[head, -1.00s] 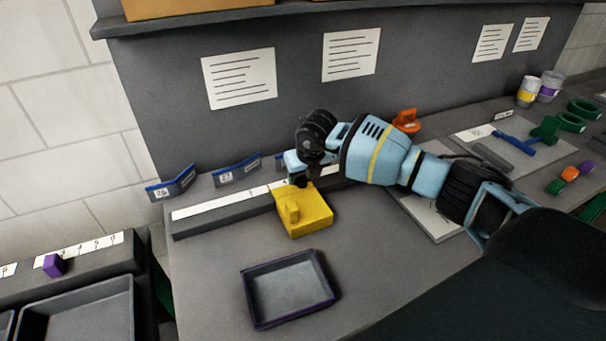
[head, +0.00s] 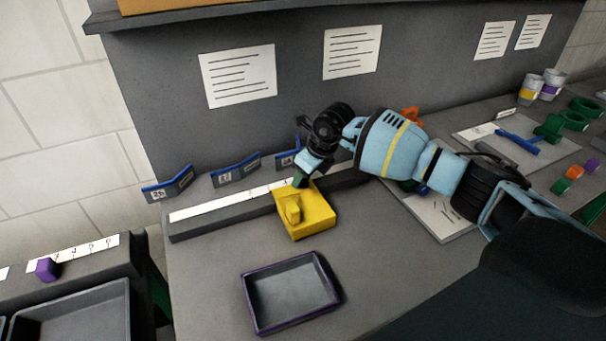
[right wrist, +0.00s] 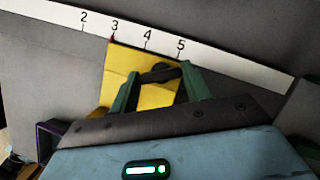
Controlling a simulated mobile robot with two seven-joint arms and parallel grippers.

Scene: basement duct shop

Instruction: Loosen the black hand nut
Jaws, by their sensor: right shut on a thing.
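The black hand nut (right wrist: 160,73) sits on top of the yellow block (right wrist: 122,62) and shows between the two green fingers of my right gripper (right wrist: 158,82) in the right wrist view. The right gripper is shut on the nut. In the head view the yellow block (head: 314,219) stands on the bench in front of the numbered strip, and my right gripper (head: 300,181) reaches down to its back edge. The nut is hidden there by the gripper. A yellow raised piece (head: 292,211) stands on the block's left side. My left gripper is not in view.
An empty purple-rimmed tray (head: 247,300) lies in front of the block. The numbered white strip (head: 225,204) runs behind it, with blue-edged label holders (head: 168,186) at the back. Green rings (head: 572,121) lie at the right.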

